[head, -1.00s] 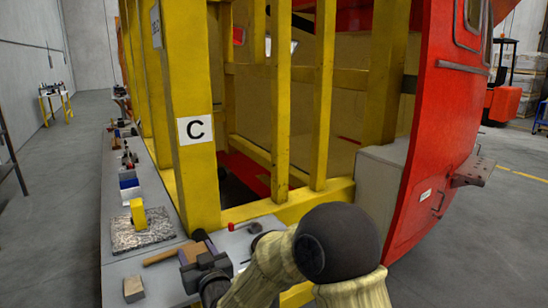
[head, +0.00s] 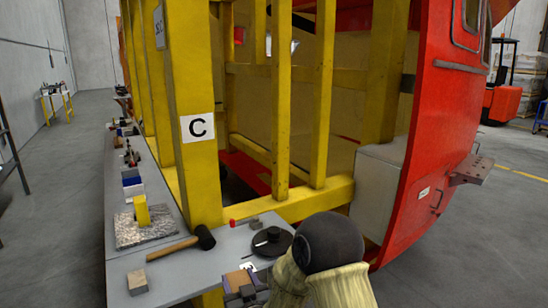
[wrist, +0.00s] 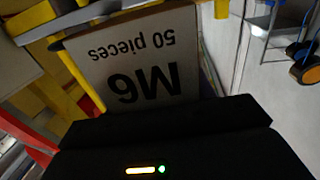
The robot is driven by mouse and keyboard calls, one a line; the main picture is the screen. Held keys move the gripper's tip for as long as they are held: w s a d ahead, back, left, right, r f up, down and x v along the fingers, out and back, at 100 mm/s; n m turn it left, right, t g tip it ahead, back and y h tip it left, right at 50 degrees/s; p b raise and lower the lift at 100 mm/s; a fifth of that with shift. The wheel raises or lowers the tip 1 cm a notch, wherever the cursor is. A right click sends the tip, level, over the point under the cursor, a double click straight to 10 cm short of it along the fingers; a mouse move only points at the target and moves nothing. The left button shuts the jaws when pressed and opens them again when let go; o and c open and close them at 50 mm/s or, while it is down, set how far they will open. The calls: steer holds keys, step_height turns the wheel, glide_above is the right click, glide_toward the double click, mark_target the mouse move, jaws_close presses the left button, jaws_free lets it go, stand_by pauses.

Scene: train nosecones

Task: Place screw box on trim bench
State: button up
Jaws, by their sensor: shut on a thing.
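The screw box (wrist: 135,65) fills the middle of the wrist view, with "M6" and "50 pieces" upside down on its pale face. In the head view it is a small brown block (head: 238,279) at the lower middle. My gripper (head: 246,290) is shut on it, partly hidden by my own arm. In the wrist view the dark gripper body (wrist: 170,145) covers the bottom, and the fingertips' contact is hard to see. The box is by the front edge of a long grey bench (head: 185,270); I cannot tell its height above it.
On the bench are a hammer (head: 170,248), a grey block (head: 137,283), a yellow block on a mottled plate (head: 142,212), a blue-white bin (head: 132,188) and a black disc (head: 272,242). A yellow frame marked C (head: 197,127) stands behind. Another table (head: 55,95) stands far left; open floor lies between.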

steer(key=d+f+m+t+h, duration=0.1)
steer(key=d+f+m+h, duration=0.3)
steer(key=d+f, duration=2)
steer(key=shift+w+d+f+m+h, duration=0.3)
steer(key=shift+f+h, duration=0.5)
steer(key=shift+h, duration=0.6)
step_height(320, 180, up, 12)
steer(key=p, duration=1)
steer(key=shift+w+f, duration=0.15)
steer(key=shift+w, duration=0.1)
steer(key=s, duration=0.1)
steer(key=s+r, duration=0.1)
steer(key=s, duration=0.1)
steer(key=s+r, duration=0.1)
steer(key=shift+s+r, duration=0.1)
steer(key=shift+s, duration=0.1)
steer(key=shift+a, duration=0.1)
